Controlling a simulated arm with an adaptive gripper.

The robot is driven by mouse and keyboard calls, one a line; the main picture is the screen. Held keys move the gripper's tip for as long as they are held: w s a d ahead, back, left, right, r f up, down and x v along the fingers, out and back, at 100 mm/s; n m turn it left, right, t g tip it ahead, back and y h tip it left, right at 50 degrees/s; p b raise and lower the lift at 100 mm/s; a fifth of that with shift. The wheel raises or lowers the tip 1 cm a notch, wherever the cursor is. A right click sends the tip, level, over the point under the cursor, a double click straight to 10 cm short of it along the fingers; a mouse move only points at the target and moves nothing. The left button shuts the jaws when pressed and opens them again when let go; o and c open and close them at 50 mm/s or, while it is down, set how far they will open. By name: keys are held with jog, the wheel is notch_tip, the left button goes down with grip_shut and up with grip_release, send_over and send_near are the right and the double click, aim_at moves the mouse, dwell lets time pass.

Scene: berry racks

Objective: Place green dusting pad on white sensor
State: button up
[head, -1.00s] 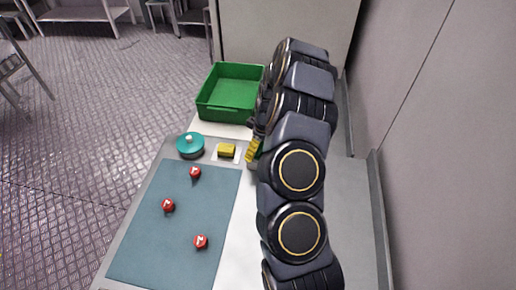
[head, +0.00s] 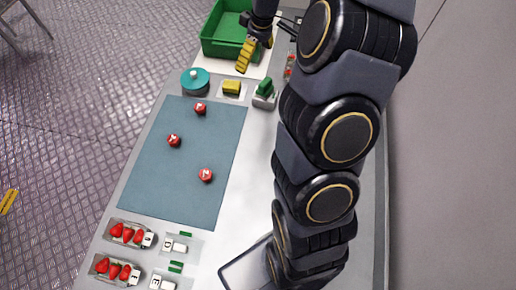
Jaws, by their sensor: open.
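A green block (head: 265,84), which looks like the dusting pad, sits on top of a pale grey-white block (head: 264,101), which may be the white sensor. They stand on the bench to the right of a yellow block (head: 232,86). My gripper (head: 245,57) has yellow fingers and is behind and slightly left of the green block, apart from it. It is open and nothing shows between its fingers. Small green strips (head: 186,234) also lie beside white labelled units (head: 180,247) at the front, so I cannot be certain which is meant.
A green crate (head: 213,47) stands at the back left, near a teal round pot (head: 195,82). Several red lettered pieces (head: 206,175) lie on a blue-grey mat (head: 150,190). Strawberry punnets (head: 128,234) are at the front left. My arm covers much of the bench's right side.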

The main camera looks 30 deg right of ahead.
jog(key=s+a+r+m+g, duration=0.1)
jog(key=s+a+r, duration=0.3)
jog(key=s+a, duration=0.25)
jog(key=s+a+r+g, duration=0.1)
jog(key=s+a+r, duration=0.4)
jog(key=a, duration=0.2)
jog(key=s+a+m+g+h, duration=0.1)
jog(key=s+a+m, duration=0.2)
jog(key=s, duration=1.3)
jog(key=shift+a+r, duration=0.15)
jog(key=shift+a, duration=0.35)
